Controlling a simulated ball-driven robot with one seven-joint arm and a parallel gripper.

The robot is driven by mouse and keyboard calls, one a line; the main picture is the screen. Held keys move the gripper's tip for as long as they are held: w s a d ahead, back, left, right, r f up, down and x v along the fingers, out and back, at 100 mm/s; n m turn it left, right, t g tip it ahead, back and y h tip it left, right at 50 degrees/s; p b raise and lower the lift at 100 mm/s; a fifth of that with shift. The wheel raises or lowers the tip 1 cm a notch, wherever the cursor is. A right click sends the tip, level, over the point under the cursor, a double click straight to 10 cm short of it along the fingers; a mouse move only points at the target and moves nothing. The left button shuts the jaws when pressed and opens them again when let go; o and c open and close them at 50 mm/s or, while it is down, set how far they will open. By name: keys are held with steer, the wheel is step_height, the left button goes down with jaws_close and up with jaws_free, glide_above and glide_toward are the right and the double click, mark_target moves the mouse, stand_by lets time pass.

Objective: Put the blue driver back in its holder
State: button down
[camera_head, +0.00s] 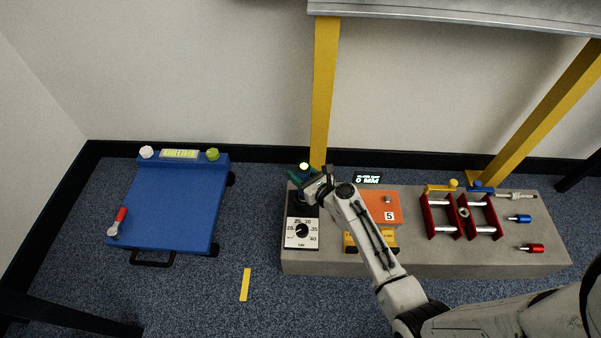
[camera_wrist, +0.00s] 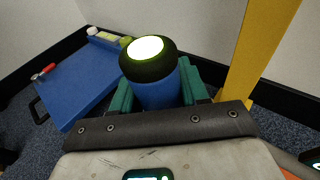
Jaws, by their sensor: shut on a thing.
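My gripper (camera_head: 311,184) is at the left end of the low grey bench, above the black unit with a dial. In the wrist view its teal fingers are shut on a blue cylinder (camera_wrist: 157,94) with a black cap and a bright lit top. The cylinder stands roughly upright; its lower end is hidden. I cannot tell whether it is a driver or whether it touches the unit. A small blue-handled driver (camera_head: 519,218) with a metal shaft lies at the bench's right end, apart from my gripper. I cannot make out which part is its holder.
The grey bench (camera_head: 440,264) also carries the dial unit (camera_head: 301,233), an orange block (camera_head: 385,207), red frames (camera_head: 440,217) and a red-handled driver (camera_head: 532,248). A blue platform cart (camera_head: 175,205) stands left on the carpet. A yellow post (camera_head: 323,90) rises just behind my gripper.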

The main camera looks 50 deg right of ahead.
steer(key=shift+f+b, duration=1.5)
steer(key=shift+f, duration=0.15)
steer(key=c, duration=0.8)
jaws_free()
steer(key=shift+c, duration=0.2)
steer(key=o, duration=0.4)
steer(key=shift+c, duration=0.2)
steer(key=shift+f, duration=0.1)
steer(key=p+v, duration=0.3)
steer(key=v, duration=0.7)
steer(key=shift+s, duration=0.4)
